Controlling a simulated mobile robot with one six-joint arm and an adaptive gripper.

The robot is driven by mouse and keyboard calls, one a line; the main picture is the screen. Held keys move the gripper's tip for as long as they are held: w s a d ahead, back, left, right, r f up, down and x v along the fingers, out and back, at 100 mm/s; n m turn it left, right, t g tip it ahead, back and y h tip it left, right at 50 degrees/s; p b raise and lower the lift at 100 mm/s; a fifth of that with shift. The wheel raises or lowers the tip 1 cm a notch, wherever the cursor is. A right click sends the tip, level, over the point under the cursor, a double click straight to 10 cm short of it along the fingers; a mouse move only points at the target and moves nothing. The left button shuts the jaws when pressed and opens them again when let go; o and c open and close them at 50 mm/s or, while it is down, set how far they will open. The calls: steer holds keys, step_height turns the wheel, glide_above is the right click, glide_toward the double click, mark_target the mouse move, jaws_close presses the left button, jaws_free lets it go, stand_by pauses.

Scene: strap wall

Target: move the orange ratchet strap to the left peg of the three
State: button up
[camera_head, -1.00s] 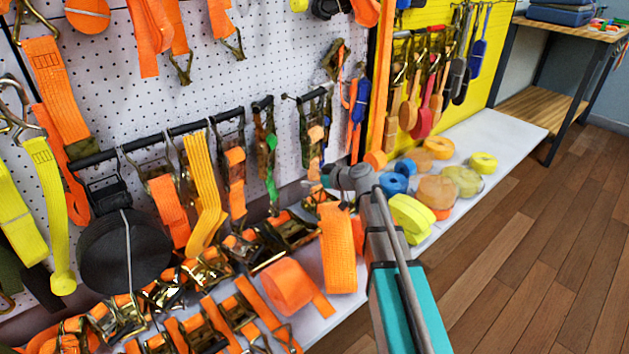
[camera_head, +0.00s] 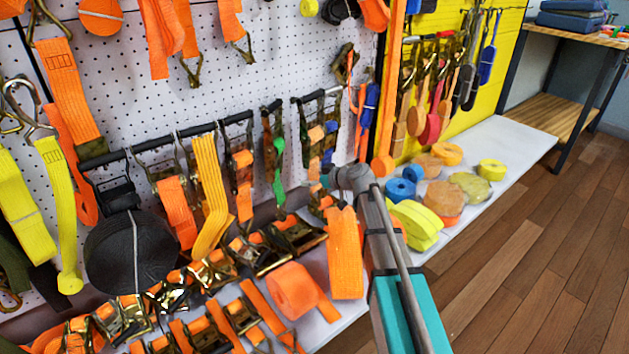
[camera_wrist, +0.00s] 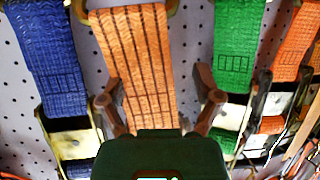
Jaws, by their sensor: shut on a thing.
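An orange strap with dark lengthwise stripes (camera_wrist: 135,55) hangs in the middle of the wrist view. My gripper (camera_wrist: 160,108) has one finger on each side of it and is shut on it. The strap's lower part is hidden behind the dark gripper body. In the head view my arm reaches towards the pegboard, and its wrist (camera_head: 352,178) hides what the fingers hold. A peg bar (camera_head: 318,94) with hanging straps is behind and above the wrist. I cannot tell which pegs are the three.
In the wrist view a blue strap (camera_wrist: 45,60) hangs left and a green strap (camera_wrist: 238,50) right. A black roll (camera_head: 132,252), orange straps and ratchets crowd the left. Coloured rolls (camera_head: 415,222) lie right of my arm. The wooden floor (camera_head: 540,250) is clear.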

steer(key=shift+w+a+f+b, duration=0.35)
steer(key=shift+w+a, duration=0.2)
steer(key=shift+w, duration=0.25)
steer(key=shift+w+a+f+b, duration=0.3)
steer(key=shift+w+a, duration=0.25)
steer(key=shift+w, duration=0.2)
steer(key=shift+w+a+f, duration=0.1)
stand_by(0.4)
steer(key=o, duration=1.1)
